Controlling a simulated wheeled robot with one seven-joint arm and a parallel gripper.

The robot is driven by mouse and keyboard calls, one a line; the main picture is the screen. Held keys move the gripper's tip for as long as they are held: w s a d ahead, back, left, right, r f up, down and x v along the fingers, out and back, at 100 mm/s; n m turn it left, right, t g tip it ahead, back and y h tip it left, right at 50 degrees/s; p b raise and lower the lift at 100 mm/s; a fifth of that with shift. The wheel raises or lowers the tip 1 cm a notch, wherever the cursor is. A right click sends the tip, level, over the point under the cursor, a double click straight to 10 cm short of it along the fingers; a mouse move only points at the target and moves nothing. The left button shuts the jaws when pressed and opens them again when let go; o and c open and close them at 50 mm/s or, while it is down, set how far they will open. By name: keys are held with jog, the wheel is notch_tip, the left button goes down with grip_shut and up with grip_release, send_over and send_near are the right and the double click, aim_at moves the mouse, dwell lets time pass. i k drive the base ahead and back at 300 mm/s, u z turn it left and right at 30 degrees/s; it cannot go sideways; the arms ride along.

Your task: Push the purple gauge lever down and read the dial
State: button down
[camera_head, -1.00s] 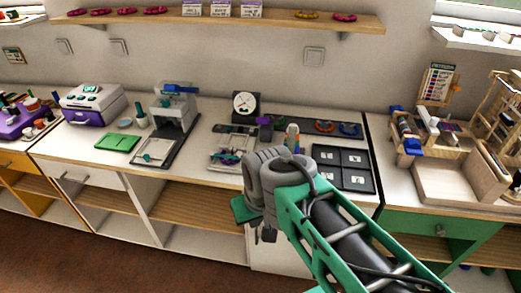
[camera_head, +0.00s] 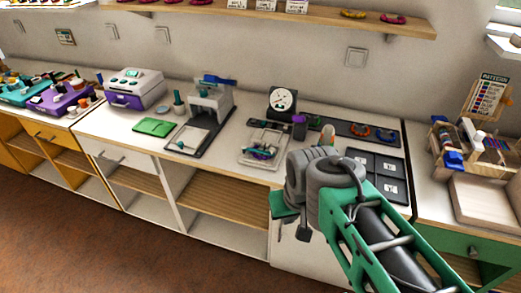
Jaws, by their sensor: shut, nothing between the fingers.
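The gauge is a dark box with a round white dial (camera_head: 283,101) and stands at the back of the white counter. Its dial has a dark pointer, too small to read. A purple lever (camera_head: 299,121) shows at the gauge's lower right; its exact tilt is not clear. My arm comes in from the lower right. My gripper (camera_head: 303,233), at its end, hangs in front of the counter, nearer to me than the gauge and apart from the lever. It is shut and empty, and my own wrist hides much of it.
A tray of small parts (camera_head: 262,158) lies in front of the gauge. A black compartment tray (camera_head: 402,168) lies to its right, partly behind my arm. A grey press (camera_head: 211,105) and a green pad (camera_head: 153,127) stand left. A shelf (camera_head: 225,13) runs above.

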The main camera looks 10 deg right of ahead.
aim_at(301, 118)
jog(key=u, duration=1.4)
jog(key=k, duration=0.8)
jog(key=z, duration=1.5)
jog(key=i, duration=0.5)
jog(key=k, duration=0.45)
jog(key=u, duration=0.6)
jog(key=i, duration=1.1)
jog(key=z, duration=0.75)
